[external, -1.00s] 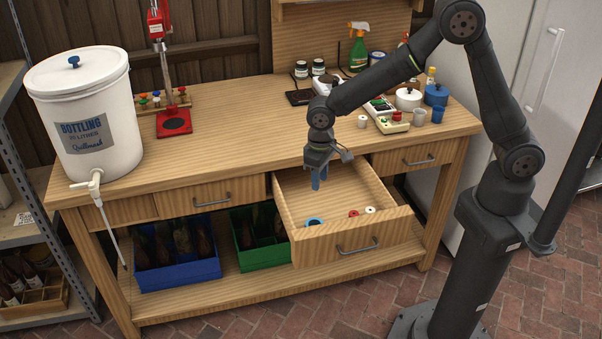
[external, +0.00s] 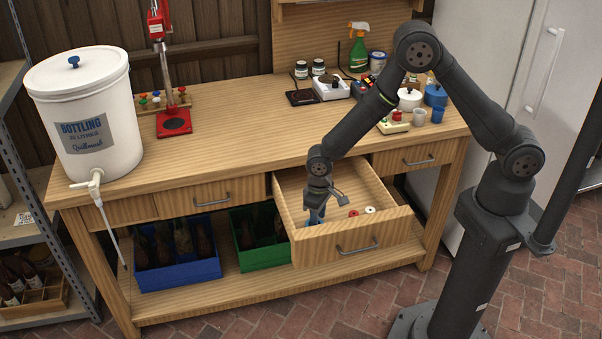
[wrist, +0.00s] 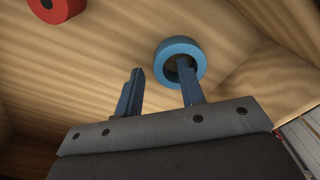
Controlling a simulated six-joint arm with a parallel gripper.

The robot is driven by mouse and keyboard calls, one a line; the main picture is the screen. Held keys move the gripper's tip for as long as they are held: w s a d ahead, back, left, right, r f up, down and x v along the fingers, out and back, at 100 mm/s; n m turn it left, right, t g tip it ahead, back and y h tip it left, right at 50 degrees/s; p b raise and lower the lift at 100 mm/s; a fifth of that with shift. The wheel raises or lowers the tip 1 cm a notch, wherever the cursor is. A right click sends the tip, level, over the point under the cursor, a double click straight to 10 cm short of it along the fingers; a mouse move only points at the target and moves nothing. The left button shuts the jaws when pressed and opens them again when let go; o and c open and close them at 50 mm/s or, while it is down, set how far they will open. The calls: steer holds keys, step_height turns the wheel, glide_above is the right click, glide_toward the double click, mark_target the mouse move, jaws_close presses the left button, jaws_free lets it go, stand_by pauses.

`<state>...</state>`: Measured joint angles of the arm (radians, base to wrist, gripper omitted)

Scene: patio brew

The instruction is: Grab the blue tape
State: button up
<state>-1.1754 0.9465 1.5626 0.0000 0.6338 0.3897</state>
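The blue tape (wrist: 172,48) is a ring lying on the floor of the open drawer (external: 290,190). In the external view my gripper hides most of it. My gripper (external: 315,217) reaches down into the drawer at its left front part. In the wrist view my gripper (wrist: 160,68) is open, with its two blue fingers apart. The right finger overlaps the hole of the blue tape; I cannot tell whether it is inside the ring. The left finger stands to the left of the ring, over bare drawer floor.
A red roll (external: 353,213) and a white roll (external: 370,210) lie to the right in the drawer; the red roll also shows in the wrist view (wrist: 55,8). The drawer's front wall (external: 335,245) and side walls surround my gripper. The worktop above is clear in the middle.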

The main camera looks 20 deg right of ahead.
steer(key=shift+f, duration=0.4)
jaws_close()
steer(key=shift+r, duration=0.1)
